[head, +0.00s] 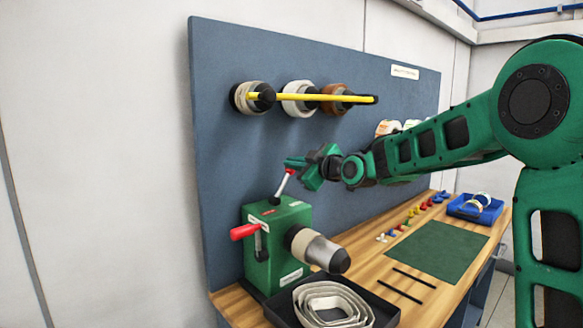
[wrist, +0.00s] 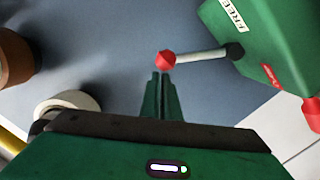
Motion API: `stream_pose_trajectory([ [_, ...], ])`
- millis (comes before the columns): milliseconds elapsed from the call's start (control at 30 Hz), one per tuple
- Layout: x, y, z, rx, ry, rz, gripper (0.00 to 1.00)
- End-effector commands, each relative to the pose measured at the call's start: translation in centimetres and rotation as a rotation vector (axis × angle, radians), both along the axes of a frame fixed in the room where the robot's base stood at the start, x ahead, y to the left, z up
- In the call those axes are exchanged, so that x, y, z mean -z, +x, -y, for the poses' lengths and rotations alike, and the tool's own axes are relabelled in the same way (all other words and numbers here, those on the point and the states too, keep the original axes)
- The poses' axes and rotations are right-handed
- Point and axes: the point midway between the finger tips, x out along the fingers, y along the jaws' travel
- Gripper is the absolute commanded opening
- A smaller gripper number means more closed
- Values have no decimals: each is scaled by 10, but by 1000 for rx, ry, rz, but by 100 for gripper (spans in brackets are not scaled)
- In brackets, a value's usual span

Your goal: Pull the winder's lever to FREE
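The green winder (head: 292,240) stands at the near left end of the bench, with a roll and grey spindle on its front. Its lever (head: 283,184) rises from the top as a pale rod. In the wrist view the lever's rod (wrist: 203,55) runs left from a dark pivot to a red knob (wrist: 165,59). The FREE label (wrist: 232,14) is on the winder above the pivot, and a red label (wrist: 270,75) lies below it. My gripper (head: 291,163) is at the lever's top. Its fingers (wrist: 161,76) look shut and empty, tips just below the knob in the picture; contact is unclear.
A red-handled crank (head: 244,232) sticks out from the winder's left side. A blue-grey board (head: 222,130) stands behind, with rolls and a yellow bar (head: 315,97). A black tray (head: 385,312) of pale rings lies in front. A green mat (head: 437,250) lies farther right.

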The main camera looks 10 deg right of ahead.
Motion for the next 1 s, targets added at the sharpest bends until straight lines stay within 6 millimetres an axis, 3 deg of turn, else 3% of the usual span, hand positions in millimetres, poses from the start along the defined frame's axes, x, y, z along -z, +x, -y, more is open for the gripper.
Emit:
stream_pose_trajectory([
  [33, 5, 3, 7, 13, -5, -7, 0],
  [367, 3, 2, 8, 17, -7, -8, 0],
  [633, -35, -10, -11, 10, -3, 2, 0],
  [1000, -41, -76, 25, 11, -2, 1, 0],
])
